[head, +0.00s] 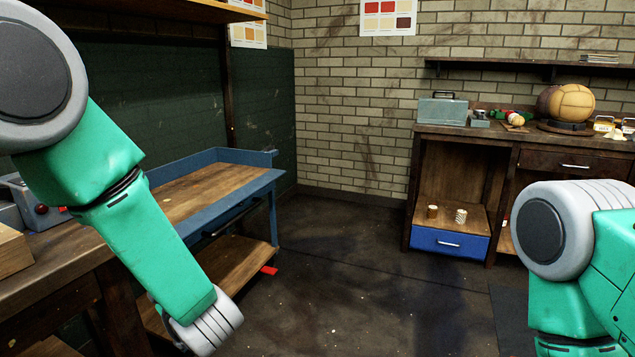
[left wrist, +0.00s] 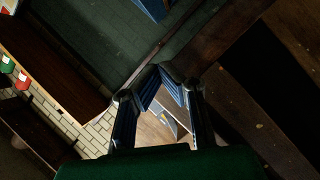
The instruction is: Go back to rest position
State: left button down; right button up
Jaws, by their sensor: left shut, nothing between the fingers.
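My left arm (head: 125,205) comes in from the left in the head view and hangs down across the front of the blue-edged bench. Its gripper is out of the head view. In the left wrist view my left gripper (left wrist: 160,73) shows two dark fingers that converge at the tips, shut with nothing held. My right arm (head: 575,260) is at the lower right of the head view, bent downward; its gripper is outside the frame.
A wooden bench with a blue rim (head: 215,185) stands at the left, beside my left arm. A wooden cabinet (head: 470,165) at the back right bears a tan leather ball (head: 572,103) and a grey metal box (head: 443,110). The dark floor (head: 335,270) between them is clear.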

pick_arm(q)
jog(key=s+f+m+g+h+p, duration=0.35)
jog(key=s+f+m+h, duration=0.35)
jog(key=s+f+m, duration=0.8)
pick_arm(e)
notch_tip(320, 180, up, 7)
jog(key=p, duration=0.3)
jog(key=shift+a+r, duration=0.2)
jog(key=shift+c, duration=0.7)
pick_arm(q)
jog(key=s+f+m+g+h, duration=0.1)
jog(key=s+f+m+g, duration=0.1)
jog(key=s, duration=0.9)
jog(key=s+f+m+g+h, duration=0.2)
jog(key=s+f+m+g, duration=0.1)
jog(key=s, duration=0.7)
jog(key=shift+s+f+m+g+h, duration=0.35)
jog(key=shift+f+g, duration=0.2)
jog(key=shift+g, duration=0.4)
pick_arm(e)
jog(key=shift+w+a, duration=0.1)
